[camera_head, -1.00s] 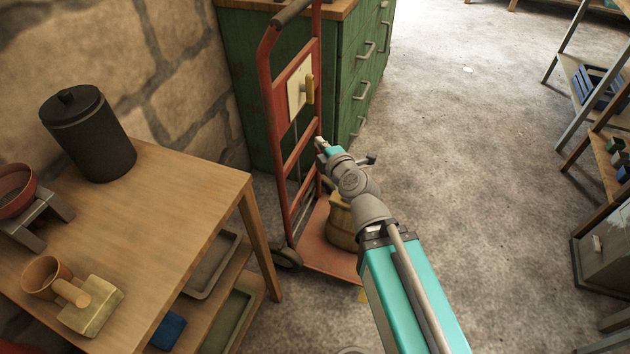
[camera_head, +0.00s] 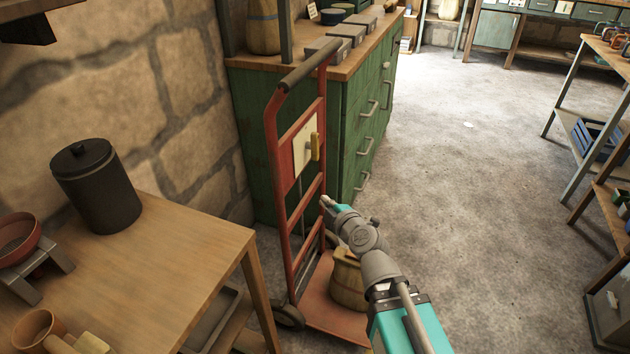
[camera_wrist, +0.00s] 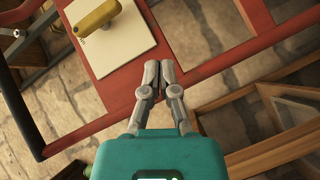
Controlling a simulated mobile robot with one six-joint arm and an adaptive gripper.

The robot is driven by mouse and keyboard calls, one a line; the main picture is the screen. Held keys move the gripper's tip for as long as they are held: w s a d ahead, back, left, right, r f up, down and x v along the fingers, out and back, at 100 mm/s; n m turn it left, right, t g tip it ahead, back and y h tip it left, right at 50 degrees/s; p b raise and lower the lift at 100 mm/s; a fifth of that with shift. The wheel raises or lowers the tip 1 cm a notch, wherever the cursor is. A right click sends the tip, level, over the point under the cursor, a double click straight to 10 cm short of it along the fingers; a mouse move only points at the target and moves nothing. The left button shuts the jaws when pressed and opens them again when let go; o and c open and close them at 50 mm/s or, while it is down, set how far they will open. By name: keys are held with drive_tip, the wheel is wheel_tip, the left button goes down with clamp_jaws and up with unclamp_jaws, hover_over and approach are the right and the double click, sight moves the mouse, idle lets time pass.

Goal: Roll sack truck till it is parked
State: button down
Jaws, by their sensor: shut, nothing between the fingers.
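The red sack truck (camera_head: 293,220) stands upright on the floor in front of the green cabinet, with a dark grip (camera_head: 309,70) at its top. A cream plate with a yellow handle (camera_head: 315,147) is fixed to its frame. My gripper (camera_head: 326,201) is just right of the frame, at about mid height. In the wrist view my gripper (camera_wrist: 160,64) is shut and empty, with its fingertips over or close to a red bar (camera_wrist: 215,65). I cannot tell whether they touch.
A wooden table (camera_head: 170,250) with a black canister (camera_head: 97,187) stands close on the left. The green cabinet (camera_head: 355,130) is right behind the truck, beside the stone wall. Open floor (camera_head: 470,180) lies to the right, up to shelving (camera_head: 590,150).

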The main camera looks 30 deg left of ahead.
drive_tip(key=w+d+f+m+g+y+b, duration=0.1)
drive_tip(key=w+m+g, duration=0.4)
drive_tip(key=m, duration=0.6)
drive_tip(key=w+d+m+g+y+b, duration=0.3)
drive_tip(key=w+m, duration=0.4)
drive_tip(key=m, duration=0.4)
drive_tip(key=shift+f+m+g+y, duration=0.4)
drive_tip(key=shift+g+y, duration=0.3)
drive_tip(key=shift+g, duration=0.7)
drive_tip(key=s+a, duration=0.1)
drive_tip(key=a, duration=1.3)
drive_tip(key=shift+w+a, duration=0.1)
drive_tip(key=shift+w, duration=0.05)
